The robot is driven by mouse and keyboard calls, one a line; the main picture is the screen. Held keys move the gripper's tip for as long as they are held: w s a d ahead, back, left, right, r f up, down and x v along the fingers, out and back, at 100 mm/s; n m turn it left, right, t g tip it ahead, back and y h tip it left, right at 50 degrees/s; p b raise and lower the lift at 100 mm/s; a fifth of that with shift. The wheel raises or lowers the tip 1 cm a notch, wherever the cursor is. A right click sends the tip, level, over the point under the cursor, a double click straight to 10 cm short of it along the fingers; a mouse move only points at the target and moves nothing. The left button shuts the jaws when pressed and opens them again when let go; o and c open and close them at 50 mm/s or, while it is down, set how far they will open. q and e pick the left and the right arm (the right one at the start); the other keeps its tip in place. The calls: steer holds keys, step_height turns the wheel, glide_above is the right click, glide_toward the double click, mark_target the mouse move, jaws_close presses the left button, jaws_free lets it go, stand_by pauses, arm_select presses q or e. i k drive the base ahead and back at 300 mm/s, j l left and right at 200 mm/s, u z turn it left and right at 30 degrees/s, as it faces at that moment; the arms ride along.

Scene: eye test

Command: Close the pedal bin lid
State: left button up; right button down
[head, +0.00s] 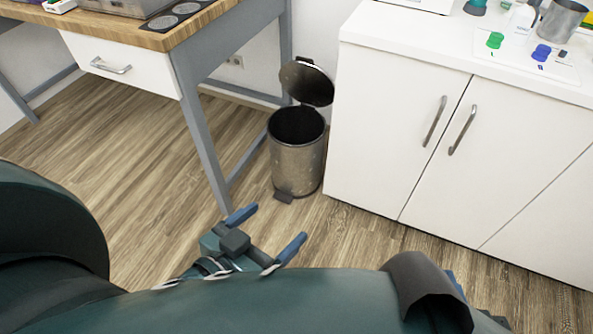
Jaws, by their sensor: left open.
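The pedal bin (297,165) is a brushed-metal cylinder with a dark inside. It stands upright on the floor between the desk leg and the white cabinet. Its lid (307,83) is open, tilted up at the back of the rim. The dark pedal (283,196) is at the bin's foot, at the front. My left gripper (267,232) is open and empty, with blue fingertips apart, nearer to me than the bin and not touching it. Only a blue sliver, probably of my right gripper (455,284), shows behind my dark arm link; the rest is hidden.
A wooden-topped desk (205,30) with a white drawer and grey legs stands to the left of the bin. A white cabinet (400,120) with closed doors stands close on its right. The wood floor (150,150) in front is clear.

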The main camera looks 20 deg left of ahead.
mark_target(304, 80)
steer(key=i+j+z, duration=0.3)
steer(key=i+j, duration=0.15)
steer(key=i+j+z, duration=0.45)
steer(key=i+j, duration=0.5)
steer(key=i, duration=0.1)
